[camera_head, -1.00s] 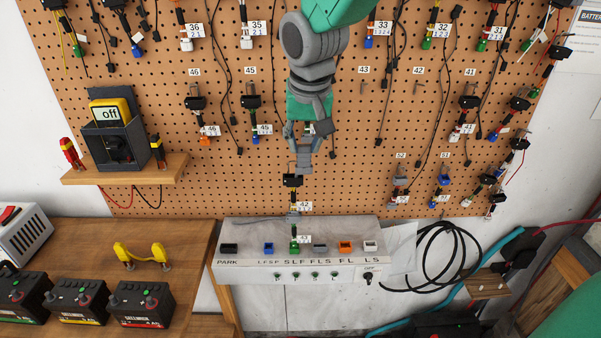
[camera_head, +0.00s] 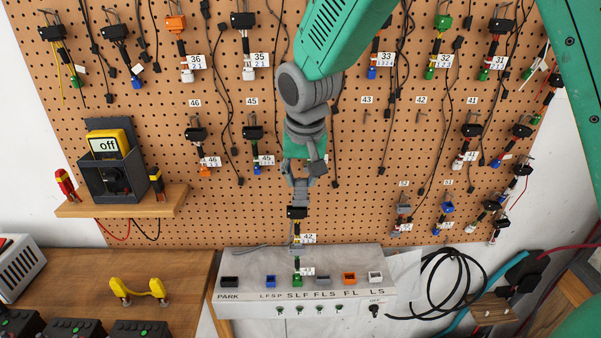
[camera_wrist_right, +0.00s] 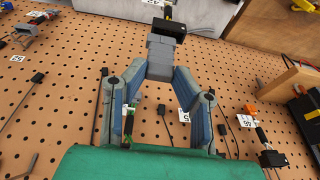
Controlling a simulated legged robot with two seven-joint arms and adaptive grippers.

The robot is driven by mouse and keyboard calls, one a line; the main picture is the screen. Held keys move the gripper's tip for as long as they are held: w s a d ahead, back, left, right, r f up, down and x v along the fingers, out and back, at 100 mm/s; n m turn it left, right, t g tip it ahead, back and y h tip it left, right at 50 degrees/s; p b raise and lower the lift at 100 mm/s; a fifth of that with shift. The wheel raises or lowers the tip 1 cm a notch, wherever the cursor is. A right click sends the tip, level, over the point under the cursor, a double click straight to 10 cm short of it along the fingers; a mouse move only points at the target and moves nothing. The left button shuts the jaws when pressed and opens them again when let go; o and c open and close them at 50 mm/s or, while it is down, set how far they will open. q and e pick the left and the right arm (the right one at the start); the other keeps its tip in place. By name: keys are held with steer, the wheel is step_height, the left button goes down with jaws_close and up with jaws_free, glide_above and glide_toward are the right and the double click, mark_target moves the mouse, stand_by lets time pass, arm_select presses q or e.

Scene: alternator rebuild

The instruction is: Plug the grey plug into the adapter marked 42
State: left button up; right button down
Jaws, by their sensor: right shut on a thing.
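The connector also shows just beyond the fingertips in the right wrist view (camera_wrist_right: 165,29). Below it hangs a white tag marked 42 (camera_head: 308,238). Below, a second tag (camera_head: 307,271), unreadable, stands above a green connector (camera_head: 297,281) at the box. My left gripper is out of view.
The white switch box (camera_head: 250,297) has a row of coloured sockets. Several tagged adapters hang on the pegboard (camera_head: 330,212); the hooks under 43 and 42 are bare. A shelf (camera_head: 120,201) holds a meter at left. Black cable (camera_head: 447,262) coils right of the box.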

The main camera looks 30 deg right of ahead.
steer(key=shift+s+a+r, duration=0.1)
steer(key=shift+a+r, duration=0.1)
steer(key=shift+a, duration=0.35)
steer(key=shift+d+f, duration=0.25)
steer(key=shift+d, duration=0.3)
steer(key=shift+a+r, duration=0.2)
steer(key=shift+a, duration=0.5)
stand_by(0.7)
steer(key=shift+d, duration=0.25)
steer(key=shift+a, duration=0.25)
steer(key=shift+d+f, duration=0.2)
steer(key=shift+f, duration=0.1)
stand_by(0.4)
steer(key=shift+f, duration=0.4)
stand_by(1.0)
